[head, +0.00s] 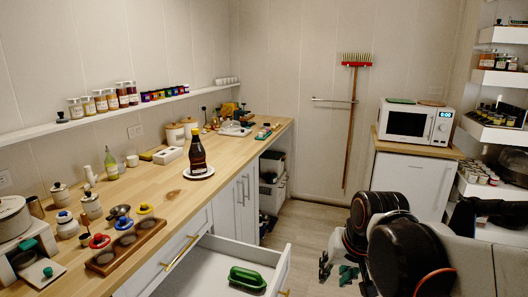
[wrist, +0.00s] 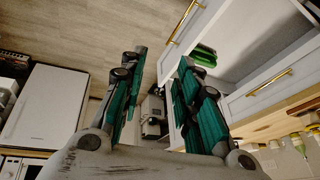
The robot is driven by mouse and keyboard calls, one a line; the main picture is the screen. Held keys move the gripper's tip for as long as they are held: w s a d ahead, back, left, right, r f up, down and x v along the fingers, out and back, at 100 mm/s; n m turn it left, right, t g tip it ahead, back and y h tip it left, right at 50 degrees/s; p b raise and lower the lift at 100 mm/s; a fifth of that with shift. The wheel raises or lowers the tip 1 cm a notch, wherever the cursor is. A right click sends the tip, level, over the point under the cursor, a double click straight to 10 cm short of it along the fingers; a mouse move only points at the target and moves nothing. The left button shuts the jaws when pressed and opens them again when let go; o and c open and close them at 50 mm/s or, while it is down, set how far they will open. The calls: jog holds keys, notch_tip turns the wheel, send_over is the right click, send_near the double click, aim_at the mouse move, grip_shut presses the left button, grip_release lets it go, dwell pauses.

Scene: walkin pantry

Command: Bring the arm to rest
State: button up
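My gripper (wrist: 160,88) is open in the wrist view, its teal-padded fingers spread apart with nothing held between them. In the head view my gripper (head: 338,272) shows low at the centre right, partly hidden by my dark arm. It is over the floor, to the right of a pulled-out white drawer (head: 225,262). A green object (head: 247,278) lies in the drawer, apart from my gripper. The drawer also shows in the wrist view (wrist: 245,45), with the green object (wrist: 204,55) behind a finger.
The wooden counter (head: 165,190) runs along the left, with a dark bottle (head: 197,153) on a white plate and several jars. A white cabinet (head: 412,180) with a microwave (head: 415,122) stands at the back right. The floor (head: 310,218) between is clear. A broom (head: 353,120) hangs on the wall.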

jog(key=s+d+r+n+t, duration=0.1)
jog(key=s+d, duration=0.1)
jog(key=s, duration=0.4)
jog(key=s+d+r+t+h, duration=0.1)
jog(key=s, duration=0.6)
jog(key=shift+d+n+t, duration=0.3)
jog(key=shift+d+n, duration=0.1)
